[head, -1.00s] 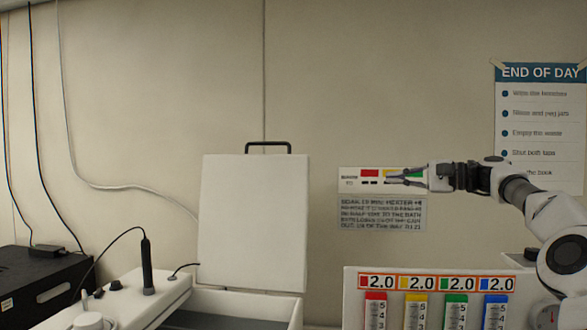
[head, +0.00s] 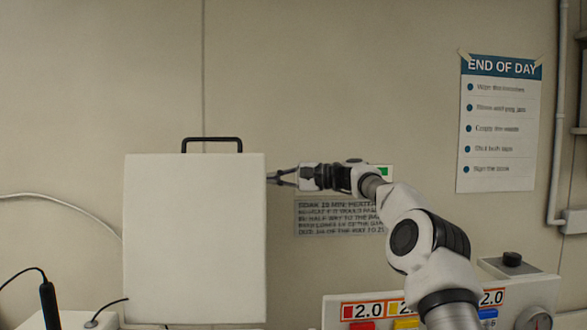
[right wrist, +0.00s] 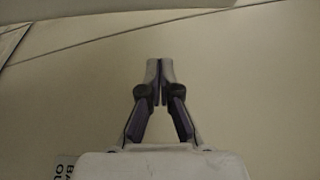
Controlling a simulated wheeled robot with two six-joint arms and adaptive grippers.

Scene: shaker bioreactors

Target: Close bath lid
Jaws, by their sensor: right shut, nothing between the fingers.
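The bath lid (head: 195,240) is a white panel standing upright, open, with a dark handle (head: 212,140) on its top edge. My right gripper (head: 272,179) is in the head view at the lid's right edge, near the upper corner. Its fingertips appear to reach the edge or go just behind it; I cannot tell whether they touch. In the right wrist view the right gripper (right wrist: 160,64) has its fingers together with nothing between them, with plain wall beyond. The bath itself is mostly below the head view. My left gripper is not in view.
A panel with coloured 2.0 labels (head: 368,310) stands at the lower right, partly behind my right arm. A black probe (head: 49,305) stands at the lower left. A notice (head: 340,215) and an END OF DAY poster (head: 500,125) are on the wall.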

